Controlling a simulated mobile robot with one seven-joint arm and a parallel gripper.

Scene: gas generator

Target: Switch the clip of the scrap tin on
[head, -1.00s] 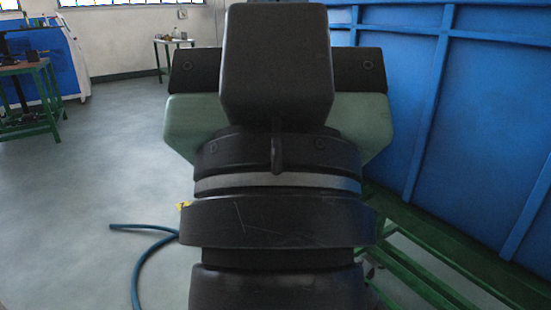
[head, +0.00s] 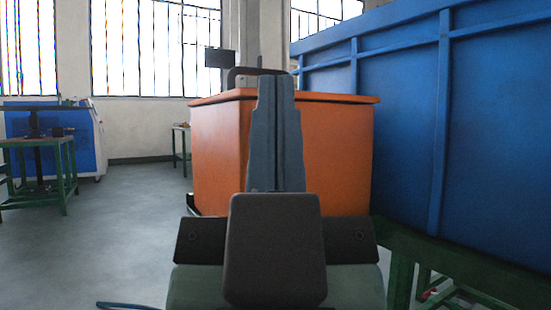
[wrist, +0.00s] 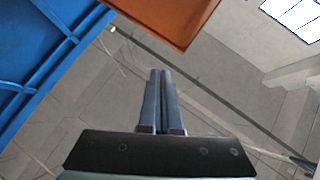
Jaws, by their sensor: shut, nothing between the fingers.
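A large orange bin (head: 220,150) with a thick rim, which I take for the scrap tin, stands straight ahead in the head view. Its corner (wrist: 172,14) shows at the top of the wrist view. My gripper (head: 276,82) is in front of it in the head view, its two grey fingers pointing up and covering part of its front. The fingers (wrist: 160,74) are side by side, shut and empty in the wrist view. A dark handle-like part (head: 240,73) and a dark panel (head: 220,58) show above the rim. I cannot tell which part is the clip.
A tall blue ribbed wall (head: 400,130) runs along the right, with a green frame (head: 402,270) below it. A green table (head: 35,145) stands at the left, and a small table (head: 182,145) further back. The floor at left is open, apart from a blue hose (head: 125,305).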

